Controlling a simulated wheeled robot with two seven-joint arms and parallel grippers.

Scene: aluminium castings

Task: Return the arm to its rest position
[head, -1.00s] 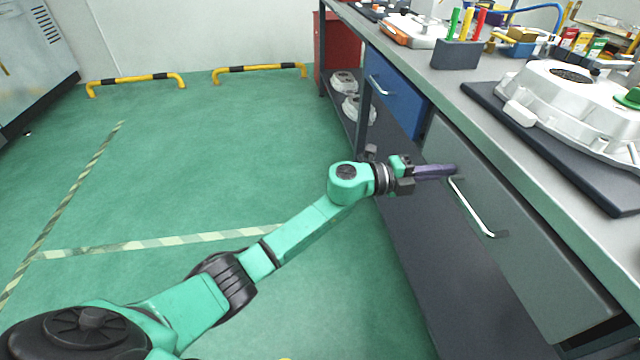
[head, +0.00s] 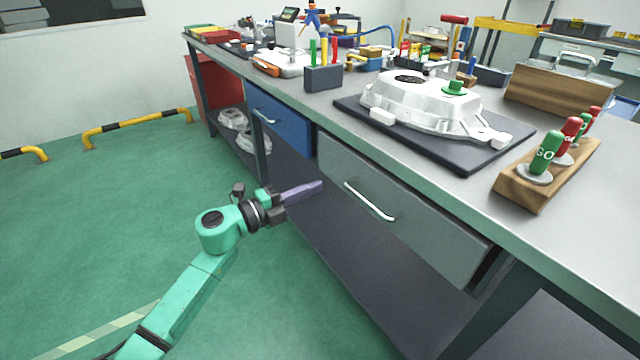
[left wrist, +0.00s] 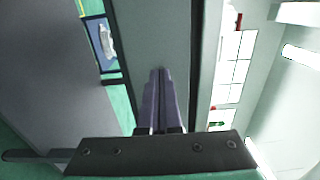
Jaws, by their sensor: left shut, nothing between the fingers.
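My left arm comes in from the lower left in the head view. Its gripper (head: 318,186) is shut and empty, its purple fingers pointing right toward the bench front. The gripper is just left of the grey drawer (head: 350,185) and its silver handle (head: 369,201), apart from the handle as far as I can tell. In the left wrist view the two fingers (left wrist: 161,72) lie together, with a grey panel beyond them. My right gripper does not show.
The workbench (head: 440,190) fills the right side. On it are a white casting (head: 420,105) on a dark mat (head: 480,158), a wooden gauge stand (head: 525,195) and a pen holder (head: 323,78). A blue drawer (head: 283,122) is further along. Green floor (head: 80,220) lies clear to the left.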

